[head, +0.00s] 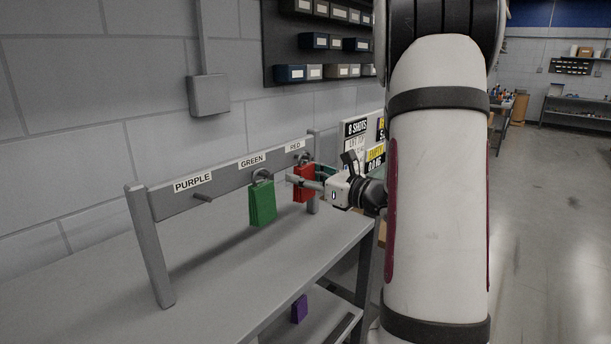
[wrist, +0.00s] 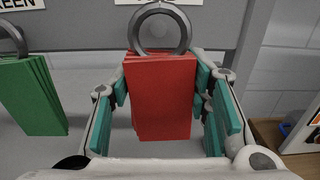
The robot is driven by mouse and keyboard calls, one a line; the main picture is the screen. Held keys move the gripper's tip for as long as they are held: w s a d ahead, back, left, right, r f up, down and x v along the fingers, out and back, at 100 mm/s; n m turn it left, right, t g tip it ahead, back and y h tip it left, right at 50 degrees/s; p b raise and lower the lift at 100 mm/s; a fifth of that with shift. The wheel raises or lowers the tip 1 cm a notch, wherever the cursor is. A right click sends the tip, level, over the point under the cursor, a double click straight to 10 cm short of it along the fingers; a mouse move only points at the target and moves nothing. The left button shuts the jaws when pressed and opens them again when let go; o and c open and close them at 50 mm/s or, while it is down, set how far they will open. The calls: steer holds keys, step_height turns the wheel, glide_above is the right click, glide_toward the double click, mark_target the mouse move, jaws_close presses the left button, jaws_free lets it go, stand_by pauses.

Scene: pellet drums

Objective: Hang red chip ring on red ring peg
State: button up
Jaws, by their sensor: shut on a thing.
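The red chip ring is a stack of red chips (head: 303,190) on a grey ring. My gripper (head: 312,182) is shut on the red chips in front of the rack's RED label (head: 295,146). In the wrist view the red chips (wrist: 163,100) hang upright between the teal-padded fingers of my gripper (wrist: 162,88). The grey ring (wrist: 186,28) stands above them, against the rack board.
Green chips (head: 262,204) hang on the GREEN peg to the left. The PURPLE peg (head: 203,198) is bare. Purple chips (head: 299,309) are on the lower shelf. The rack (head: 150,245) stands on a grey table (head: 225,270) with clear space in front. A rack post (wrist: 252,60) is close on the right.

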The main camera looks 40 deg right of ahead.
steer(key=o, duration=0.9)
steer(key=shift+w+a+f, duration=0.2)
steer(key=shift+a+f, duration=0.05)
steer(key=o, duration=0.3)
steer(key=shift+w, duration=0.15)
steer(key=shift+d, duration=0.1)
steer(key=shift+r, duration=0.15)
